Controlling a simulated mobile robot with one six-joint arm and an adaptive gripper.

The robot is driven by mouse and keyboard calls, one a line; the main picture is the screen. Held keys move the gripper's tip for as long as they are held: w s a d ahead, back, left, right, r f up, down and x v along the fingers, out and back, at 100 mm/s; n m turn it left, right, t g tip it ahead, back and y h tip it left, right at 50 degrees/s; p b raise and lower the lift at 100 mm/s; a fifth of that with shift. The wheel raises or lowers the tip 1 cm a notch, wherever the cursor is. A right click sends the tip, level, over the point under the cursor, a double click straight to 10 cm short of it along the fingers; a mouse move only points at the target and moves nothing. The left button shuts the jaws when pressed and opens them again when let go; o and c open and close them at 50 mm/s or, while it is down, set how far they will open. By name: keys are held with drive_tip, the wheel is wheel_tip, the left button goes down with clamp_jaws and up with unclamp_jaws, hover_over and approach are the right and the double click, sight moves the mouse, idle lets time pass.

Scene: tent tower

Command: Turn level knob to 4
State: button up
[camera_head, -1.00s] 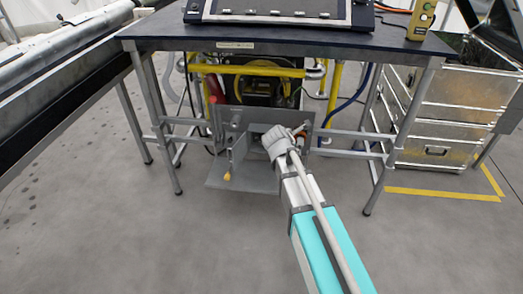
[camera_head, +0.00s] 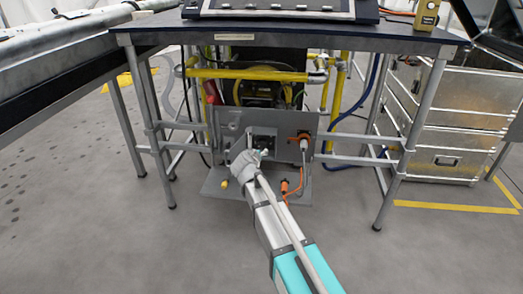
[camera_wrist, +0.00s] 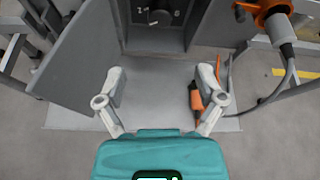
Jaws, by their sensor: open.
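A small dark knob or dial (camera_wrist: 153,16) with pale number marks around it sits in the recessed grey panel at the top of the wrist view. It is partly cut off by the frame edge, and its setting cannot be read. In the head view the recess (camera_head: 262,142) lies just beyond my gripper (camera_head: 258,155), under the table. In the wrist view my gripper (camera_wrist: 162,82) is open, its two pale fingers spread with nothing between them. The fingers are in front of and apart from the knob.
An orange connector (camera_wrist: 265,12) with a grey cable juts out right of the recess. An orange-handled item (camera_wrist: 197,100) lies on the grey shelf (camera_wrist: 160,72), near the right finger. A grey flap (camera_wrist: 82,55) stands at left. Table legs (camera_head: 410,140) flank the unit.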

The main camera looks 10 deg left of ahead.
sight(262, 145)
idle(0.4)
drive_tip(key=b+x, duration=0.5)
drive_tip(key=x, duration=0.9)
drive_tip(key=shift+s, duration=0.1)
drive_tip(key=c, duration=1.2)
drive_tip(key=shift+o, duration=0.2)
